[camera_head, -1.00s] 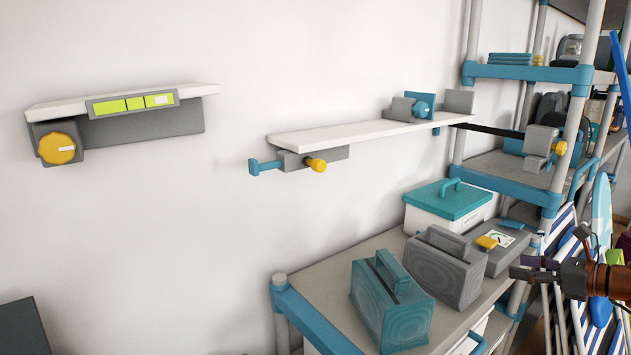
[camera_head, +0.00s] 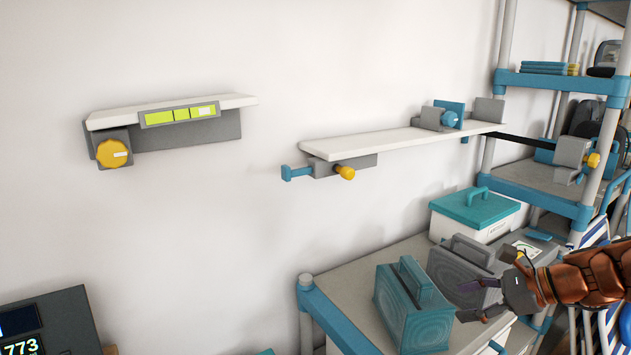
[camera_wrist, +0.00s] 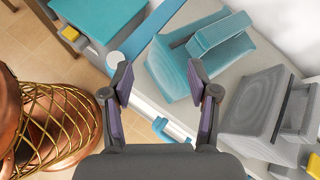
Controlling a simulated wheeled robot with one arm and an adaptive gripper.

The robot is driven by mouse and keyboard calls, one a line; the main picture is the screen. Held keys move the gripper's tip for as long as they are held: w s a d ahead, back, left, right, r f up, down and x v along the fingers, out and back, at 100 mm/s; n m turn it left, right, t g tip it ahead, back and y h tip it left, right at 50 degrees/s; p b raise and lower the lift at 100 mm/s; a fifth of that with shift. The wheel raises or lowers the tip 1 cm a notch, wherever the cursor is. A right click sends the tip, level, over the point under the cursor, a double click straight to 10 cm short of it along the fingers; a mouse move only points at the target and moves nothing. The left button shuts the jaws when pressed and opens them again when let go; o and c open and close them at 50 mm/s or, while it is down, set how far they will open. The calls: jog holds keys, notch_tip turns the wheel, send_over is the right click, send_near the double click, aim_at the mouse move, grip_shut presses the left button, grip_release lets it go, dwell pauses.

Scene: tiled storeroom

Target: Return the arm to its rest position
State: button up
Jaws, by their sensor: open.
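My gripper (camera_head: 480,301) is at the right of the head view, in front of the grey handled case, and its arm reaches in from the right edge. In the wrist view my gripper (camera_wrist: 163,92) has its two fingers spread apart with nothing between them. Beyond the fingertips are the teal handled case (camera_wrist: 195,66) and the grey handled case (camera_wrist: 255,105). The teal case also shows in the head view (camera_head: 405,312), left of my gripper, standing on the table. I cannot tell whether the gripper touches the grey case.
A grey table (camera_head: 345,282) with teal corners holds the cases and a white box with a teal lid (camera_head: 475,208). Wall shelves (camera_head: 400,143) and a storage rack (camera_head: 560,180) stand behind. A copper-coloured basket-like object (camera_wrist: 60,125) is at left in the wrist view.

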jog(key=s+a+n+g+h+p, duration=0.3)
jog(key=s+a+n+g, duration=0.3)
jog(key=s+a+n, duration=0.65)
jog(key=s+n+g+h+p, duration=0.1)
jog(key=s+n+h+p, duration=0.3)
jog(key=s, duration=1.3)
jog(key=n+h, duration=0.2)
jog(key=n, duration=0.2)
jog(key=shift+s+a+n+g, duration=0.35)
jog(key=shift+s+g, duration=0.05)
jog(key=shift+f, duration=0.1)
